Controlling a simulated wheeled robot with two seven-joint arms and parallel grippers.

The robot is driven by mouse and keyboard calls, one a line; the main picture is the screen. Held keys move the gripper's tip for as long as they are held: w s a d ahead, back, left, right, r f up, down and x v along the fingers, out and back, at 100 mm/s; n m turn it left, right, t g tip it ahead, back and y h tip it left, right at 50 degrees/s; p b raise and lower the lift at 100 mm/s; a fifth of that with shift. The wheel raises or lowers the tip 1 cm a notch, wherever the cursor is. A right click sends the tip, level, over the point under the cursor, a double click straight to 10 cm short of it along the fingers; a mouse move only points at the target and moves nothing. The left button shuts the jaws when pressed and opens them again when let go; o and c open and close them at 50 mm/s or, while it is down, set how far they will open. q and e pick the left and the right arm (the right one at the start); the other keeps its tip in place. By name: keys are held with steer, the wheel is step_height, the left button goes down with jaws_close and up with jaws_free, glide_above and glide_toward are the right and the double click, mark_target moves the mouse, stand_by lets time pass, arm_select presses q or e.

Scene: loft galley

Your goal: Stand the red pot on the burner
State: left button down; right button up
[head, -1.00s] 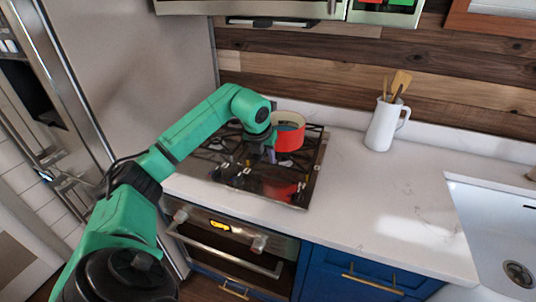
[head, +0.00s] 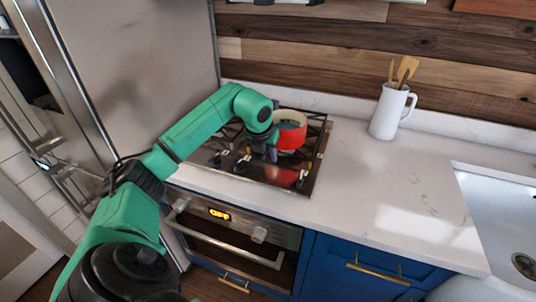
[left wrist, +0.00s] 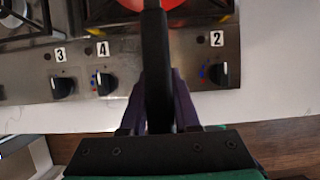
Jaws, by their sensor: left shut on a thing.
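The red pot (head: 291,136) has a pale rim band and shows over the right part of the cooktop (head: 262,172) in the head view. I cannot tell whether its base touches a burner grate. My left gripper (head: 272,150) is at the pot's near-left side. In the left wrist view its purple fingers (left wrist: 158,88) are shut on the pot's dark handle (left wrist: 155,50). A red edge of the pot (left wrist: 170,4) shows at the top of that view; the rest is cut off. The grate under the pot is mostly hidden. My right gripper is not in view.
Knobs numbered 3, 4 and 2 (left wrist: 218,72) line the cooktop's front edge. A white jug with wooden utensils (head: 388,112) stands on the counter to the right. A sink (head: 505,210) lies farther right. A tall fridge (head: 150,80) stands left.

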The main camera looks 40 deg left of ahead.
arm_select(q)
steer(key=c, duration=0.6)
jaws_free()
steer(key=shift+o, duration=0.2)
steer(key=shift+s+f, duration=0.1)
steer(key=shift+f, duration=0.05)
steer(key=b+v, duration=0.1)
steer(key=v, duration=1.4)
steer(key=shift+d, duration=0.1)
steer(key=shift+f, duration=0.15)
